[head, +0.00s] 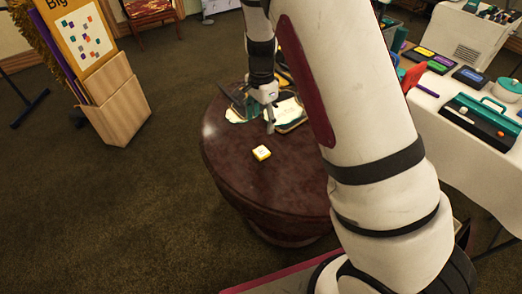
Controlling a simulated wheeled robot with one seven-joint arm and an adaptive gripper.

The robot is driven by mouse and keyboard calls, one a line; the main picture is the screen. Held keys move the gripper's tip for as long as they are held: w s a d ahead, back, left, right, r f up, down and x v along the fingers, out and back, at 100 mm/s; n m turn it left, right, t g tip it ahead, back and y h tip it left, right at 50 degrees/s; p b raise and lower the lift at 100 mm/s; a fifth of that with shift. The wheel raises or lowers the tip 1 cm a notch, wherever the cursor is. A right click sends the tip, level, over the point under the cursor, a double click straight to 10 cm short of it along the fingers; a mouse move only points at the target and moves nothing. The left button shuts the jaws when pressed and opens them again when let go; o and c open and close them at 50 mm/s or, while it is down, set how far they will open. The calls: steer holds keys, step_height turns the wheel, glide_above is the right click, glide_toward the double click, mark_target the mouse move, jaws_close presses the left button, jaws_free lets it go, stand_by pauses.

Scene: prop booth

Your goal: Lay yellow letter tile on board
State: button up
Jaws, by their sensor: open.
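The yellow letter tile (261,153) lies flat on the round dark-red table (225,165), with a pale top face; its letter is too small to read. My gripper (255,113) is open above the far part of the table, apart from the tile and beyond it. No object shows between its fingers. Behind and under the gripper lies a pale, teal-patterned flat piece with a dark edge (291,117), which may be the board. My gripper and arm hide part of it, so its full outline cannot be told.
My arm covers the table's right side. A white-clothed table (440,115) at right holds a teal box (482,122) and several coloured cases. A wooden stand with a yellow poster (118,100) is at upper left. The near-left tabletop and the carpet (100,215) are clear.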

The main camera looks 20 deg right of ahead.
mark_target(261, 151)
step_height(261, 151, down, 14)
steer(key=shift+w+r, duration=0.1)
stand_by(0.5)
steer(key=c, duration=1.1)
